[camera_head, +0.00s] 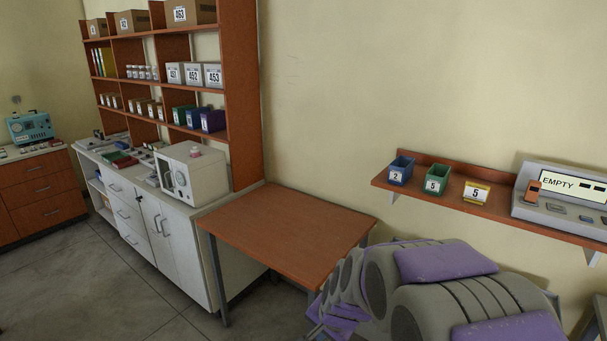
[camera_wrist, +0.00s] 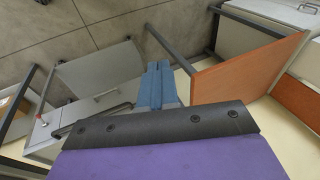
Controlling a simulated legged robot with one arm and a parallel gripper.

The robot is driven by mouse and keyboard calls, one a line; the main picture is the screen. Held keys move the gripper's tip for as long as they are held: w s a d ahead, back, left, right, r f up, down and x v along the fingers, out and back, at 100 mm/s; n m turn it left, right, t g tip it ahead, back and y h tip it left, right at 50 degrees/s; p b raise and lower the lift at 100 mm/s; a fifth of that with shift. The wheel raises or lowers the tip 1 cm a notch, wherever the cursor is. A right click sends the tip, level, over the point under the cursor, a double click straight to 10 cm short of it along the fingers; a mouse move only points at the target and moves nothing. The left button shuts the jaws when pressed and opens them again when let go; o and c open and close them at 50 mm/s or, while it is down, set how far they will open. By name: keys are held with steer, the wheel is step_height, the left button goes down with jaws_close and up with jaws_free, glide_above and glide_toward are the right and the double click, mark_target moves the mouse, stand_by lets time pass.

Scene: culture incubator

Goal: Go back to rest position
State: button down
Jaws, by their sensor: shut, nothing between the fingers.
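My gripper (camera_wrist: 158,68) shows in the wrist view as two blue fingers pressed together, with nothing between them. It points out over the grey tiled floor, with the brown table to the right of the fingers. In the head view my grey and purple arm fills the lower right, in front of the table and below the wall shelf. The gripper itself cannot be made out in the head view.
A bare brown table (camera_head: 289,232) stands mid-view beside a white cabinet (camera_head: 150,225). A wall shelf (camera_head: 493,206) holds a blue bin (camera_head: 400,171), a green bin (camera_head: 437,178), a "5" card (camera_head: 475,193) and a device reading "EMPTY" (camera_head: 562,195). Grey floor (camera_head: 85,290) lies clear at left.

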steer(key=s+d+r+n+g, duration=0.2)
steer(key=s+d, duration=0.1)
steer(key=s, duration=0.7)
steer(key=s+d+r+n+g+h, duration=0.1)
steer(key=s+d, duration=0.3)
steer(key=s, duration=0.7)
steer(key=s+d+r+n+g+h, duration=0.1)
steer(key=s+d+r+n+g, duration=0.1)
steer(key=s, duration=0.9)
steer(key=shift+d+r+n+g, duration=0.3)
steer(key=shift+d+r+n, duration=0.4)
steer(key=shift+r+n, duration=0.35)
steer(key=shift+f, duration=0.1)
